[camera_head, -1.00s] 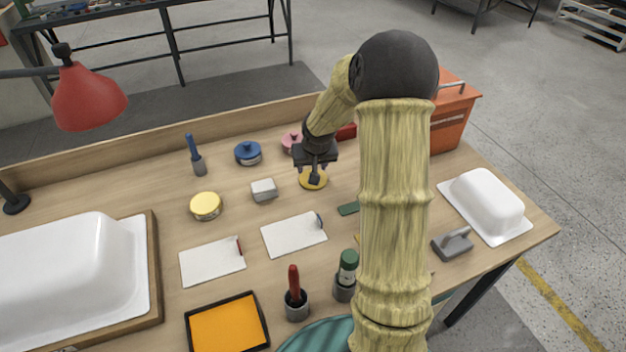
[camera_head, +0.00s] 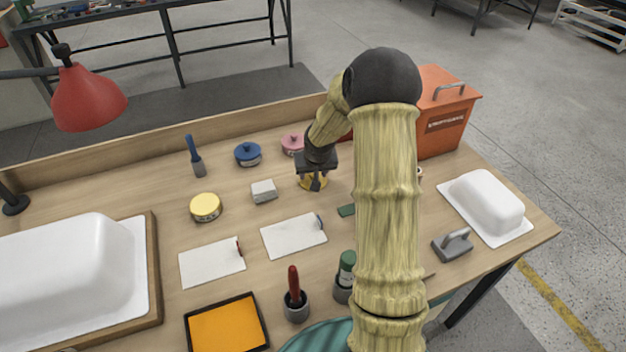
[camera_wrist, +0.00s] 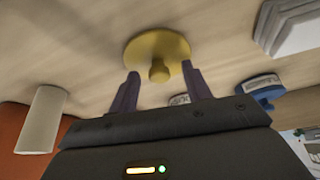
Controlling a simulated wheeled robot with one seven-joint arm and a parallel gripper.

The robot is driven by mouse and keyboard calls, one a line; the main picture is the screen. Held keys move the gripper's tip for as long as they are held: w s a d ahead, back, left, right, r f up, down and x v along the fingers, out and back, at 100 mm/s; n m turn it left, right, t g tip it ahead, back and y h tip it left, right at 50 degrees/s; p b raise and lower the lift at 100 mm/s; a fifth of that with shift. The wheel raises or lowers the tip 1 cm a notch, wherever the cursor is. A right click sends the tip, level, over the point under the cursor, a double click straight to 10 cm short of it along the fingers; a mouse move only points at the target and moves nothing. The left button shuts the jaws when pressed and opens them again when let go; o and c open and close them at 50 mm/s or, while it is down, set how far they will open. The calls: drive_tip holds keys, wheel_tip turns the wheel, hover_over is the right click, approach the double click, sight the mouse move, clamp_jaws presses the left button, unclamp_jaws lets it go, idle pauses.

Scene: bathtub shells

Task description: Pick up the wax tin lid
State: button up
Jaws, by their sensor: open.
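The wax tin lid (camera_head: 304,184) is a round yellow disc lying on the bench, partly hidden by my gripper in the head view. In the wrist view the lid (camera_wrist: 157,46) shows a small round knob standing from its middle. My gripper (camera_head: 316,186) is over the lid, pointing down. In the wrist view my gripper (camera_wrist: 161,72) is open, with one dark finger on each side of the knob. I cannot tell whether the fingers touch it. A round yellow-topped tin (camera_head: 205,206) stands apart to the left.
A pink-lidded tin (camera_head: 292,142) and a blue-lidded tin (camera_head: 247,153) stand behind the lid. A grey block (camera_head: 263,190) lies left of it, and a green piece (camera_head: 346,210) in front. An orange box (camera_head: 446,115) stands at the back right. White cards lie nearer the front.

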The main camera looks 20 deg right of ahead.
sight(313, 175)
clamp_jaws()
idle(0.3)
drive_tip(key=shift+r, duration=0.1)
wheel_tip(313, 175, up, 10)
drive_tip(key=p, duration=0.1)
drive_tip(key=shift+p, duration=0.35)
drive_tip(key=shift+f, duration=0.2)
idle(0.3)
